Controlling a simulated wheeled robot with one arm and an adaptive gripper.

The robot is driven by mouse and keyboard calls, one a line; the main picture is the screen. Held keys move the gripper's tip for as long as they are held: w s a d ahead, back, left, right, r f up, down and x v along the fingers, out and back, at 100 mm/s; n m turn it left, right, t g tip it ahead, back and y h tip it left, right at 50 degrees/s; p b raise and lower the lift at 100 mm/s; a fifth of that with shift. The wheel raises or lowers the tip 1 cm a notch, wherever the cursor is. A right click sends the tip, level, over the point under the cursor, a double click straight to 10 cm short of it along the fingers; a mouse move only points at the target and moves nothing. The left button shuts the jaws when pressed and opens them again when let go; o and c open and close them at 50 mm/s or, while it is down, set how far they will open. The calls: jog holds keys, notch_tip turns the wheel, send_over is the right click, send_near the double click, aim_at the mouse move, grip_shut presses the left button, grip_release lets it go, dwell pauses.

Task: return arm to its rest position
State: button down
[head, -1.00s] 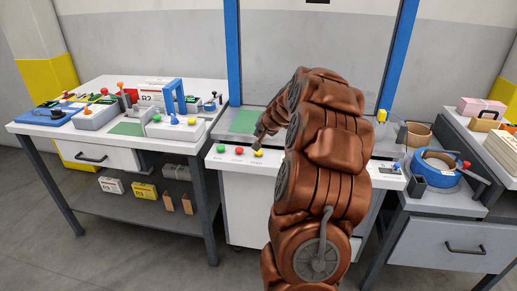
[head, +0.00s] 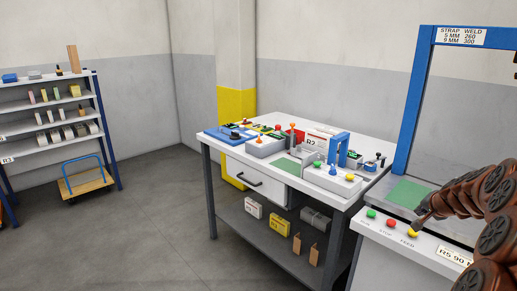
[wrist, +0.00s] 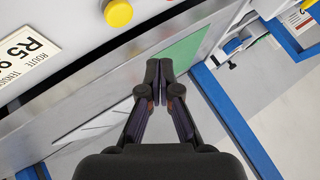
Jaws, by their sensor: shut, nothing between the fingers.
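My gripper (head: 418,222) is at the right of the head view, by the yellow FEED button (head: 412,234) on the front panel (head: 400,252) of the strapping machine. My brown arm reaches in from the right edge. In the wrist view my gripper (wrist: 164,72) has its dark fingers together, with nothing between them. The yellow button shows at the top of the wrist view (wrist: 118,13), apart from the fingertips there. Whether the gripper touches the button in the head view is hard to tell.
A blue frame (head: 414,105) rises at the machine's back. Left of it stands a workbench (head: 285,166) crowded with tools and coloured knobs. Further left are a shelf rack (head: 45,105) and a blue-handled trolley (head: 88,184). The floor between rack and bench is open.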

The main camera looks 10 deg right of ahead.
jog(key=s+a+r+n+g+y+p, duration=0.1)
jog(key=s+a+r+n+y, duration=0.15)
jog(key=a, duration=0.85)
jog(key=s+a+r+n+g+y+p, duration=0.1)
jog(key=s+a+r+n+p, duration=0.15)
jog(key=a, duration=0.85)
jog(key=s+a+r+n+g+y+p, duration=0.1)
jog(key=s+a+n+g+y, duration=0.15)
jog(key=a, duration=0.85)
jog(key=s+a+r+n+g+h+p, duration=0.1)
jog(key=s+a+n+g+p, duration=0.15)
jog(key=s+a, duration=0.85)
jog(key=s+n+g+h+p, duration=0.2)
jog(key=s+g, duration=0.1)
jog(key=s, duration=1.6)
jog(key=shift+s+d+r+n, duration=0.15)
jog(key=shift+s+r+n, duration=0.2)
jog(key=shift+r+n, duration=0.1)
